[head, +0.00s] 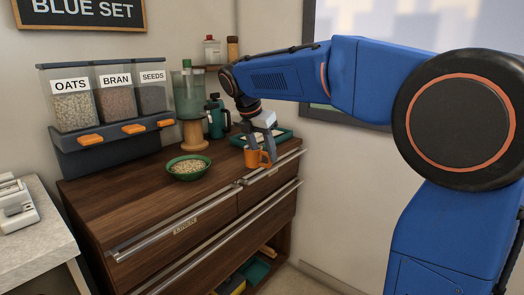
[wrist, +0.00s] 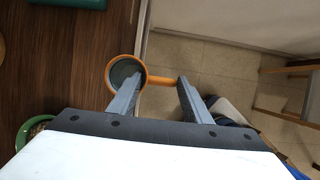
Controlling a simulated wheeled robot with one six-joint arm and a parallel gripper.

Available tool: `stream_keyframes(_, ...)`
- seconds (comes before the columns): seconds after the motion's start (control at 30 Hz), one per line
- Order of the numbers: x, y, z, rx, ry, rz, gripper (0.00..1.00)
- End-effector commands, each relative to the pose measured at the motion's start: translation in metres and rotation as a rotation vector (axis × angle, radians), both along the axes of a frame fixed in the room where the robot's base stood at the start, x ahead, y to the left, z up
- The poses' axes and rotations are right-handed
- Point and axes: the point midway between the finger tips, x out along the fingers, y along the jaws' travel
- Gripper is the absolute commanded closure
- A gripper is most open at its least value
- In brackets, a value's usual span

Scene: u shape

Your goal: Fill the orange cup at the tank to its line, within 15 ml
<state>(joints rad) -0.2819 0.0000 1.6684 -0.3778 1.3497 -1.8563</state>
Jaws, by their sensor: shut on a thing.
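The orange cup (head: 254,159) hangs upright at the front right corner of the wooden cabinet top. My gripper (head: 268,142) points down at it and is shut on it at the handle side. In the wrist view the cup (wrist: 143,70) shows from above, its handle reaching across between the fingertips (wrist: 160,82). The cup's inside looks grey; I cannot tell any liquid or the line. The tank (head: 187,92), translucent green, stands on a round wooden stand at the back of the cabinet, left of my gripper.
A green bowl of grain (head: 188,168) sits on the cabinet top (head: 130,190) left of the cup. A teal tray (head: 283,137) lies behind the cup. A dark green jug (head: 216,120) stands beside the tank. Labelled dispensers (head: 107,100) stand at the back left.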

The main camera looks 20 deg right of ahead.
Motion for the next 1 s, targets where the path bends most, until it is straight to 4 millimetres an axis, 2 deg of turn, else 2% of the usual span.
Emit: stream_keyframes(1.0,-0.051,-0.003,0.001,0.001,-0.001,0.000,0.97)
